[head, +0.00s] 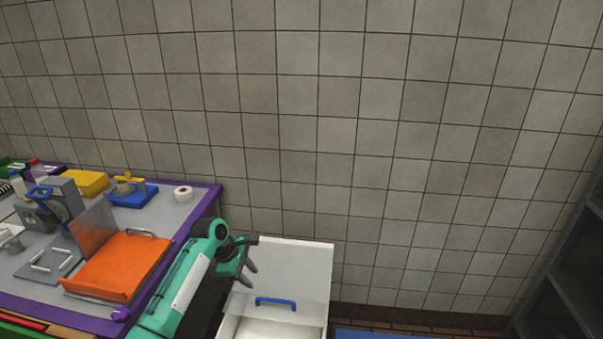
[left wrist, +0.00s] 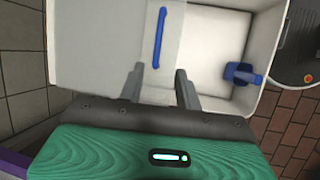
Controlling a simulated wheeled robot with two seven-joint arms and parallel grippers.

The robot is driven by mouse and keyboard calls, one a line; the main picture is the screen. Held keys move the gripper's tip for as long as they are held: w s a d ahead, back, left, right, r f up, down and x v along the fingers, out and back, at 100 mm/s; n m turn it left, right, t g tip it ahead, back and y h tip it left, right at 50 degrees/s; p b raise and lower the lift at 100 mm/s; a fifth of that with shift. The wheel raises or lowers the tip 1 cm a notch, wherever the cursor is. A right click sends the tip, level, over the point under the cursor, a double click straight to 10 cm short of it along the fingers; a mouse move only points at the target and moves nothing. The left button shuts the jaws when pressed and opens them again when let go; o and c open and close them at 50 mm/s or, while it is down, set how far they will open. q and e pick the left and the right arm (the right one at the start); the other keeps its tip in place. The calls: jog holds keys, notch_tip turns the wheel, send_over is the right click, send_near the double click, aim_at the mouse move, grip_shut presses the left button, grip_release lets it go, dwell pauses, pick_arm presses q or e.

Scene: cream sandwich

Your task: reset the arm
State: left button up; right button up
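My left gripper (head: 250,267) is at the end of the teal arm that comes in from the lower left, beside the purple-edged table. In the left wrist view its two dark fingers (left wrist: 161,88) are spread apart with nothing between them. They point over a white box-like container (left wrist: 100,50) with a blue handle (left wrist: 160,38). The white container also shows in the head view (head: 290,262), right of the gripper, with its blue handle (head: 276,302). Whether the fingers touch it cannot be told. My right gripper is not in view.
A blue object (left wrist: 242,74) is in the container. A tiled wall (head: 330,120) stands behind; dark shelving (head: 570,270) is at right.

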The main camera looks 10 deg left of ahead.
pick_arm(q)
jog(key=s+d+f+m+y, duration=0.15)
jog(key=s+f+m, duration=0.35)
jog(key=s, duration=0.6)
jog(key=s+d+f+m+y, duration=0.15)
jog(key=s+f+m, duration=0.35)
jog(key=s, duration=0.6)
jog(key=s+a+r+m+t, duration=0.1)
jog(key=s+r+m, duration=0.15)
jog(key=s, duration=0.35)
jog(key=s+a+r+m+y, duration=0.1)
jog(key=s+r+m, duration=0.15)
jog(key=s, duration=0.45)
jog(key=s+a+r+m+t, duration=0.1)
jog(key=s+r+m, duration=0.1)
jog(key=s+m, duration=0.3)
notch_tip(320, 180, down, 32)
jog(key=s+g, duration=0.2)
jog(key=s, duration=0.1)
jog(key=s+a+f, duration=0.2)
jog(key=s+f, duration=0.7)
jog(key=s+a+f+g, duration=0.1)
jog(key=s+f, duration=0.8)
jog(key=f, duration=0.1)
jog(key=shift+s+a+n+y, duration=0.25)
jog(key=shift+a+n+y, duration=0.05)
jog(key=shift+a, duration=0.05)
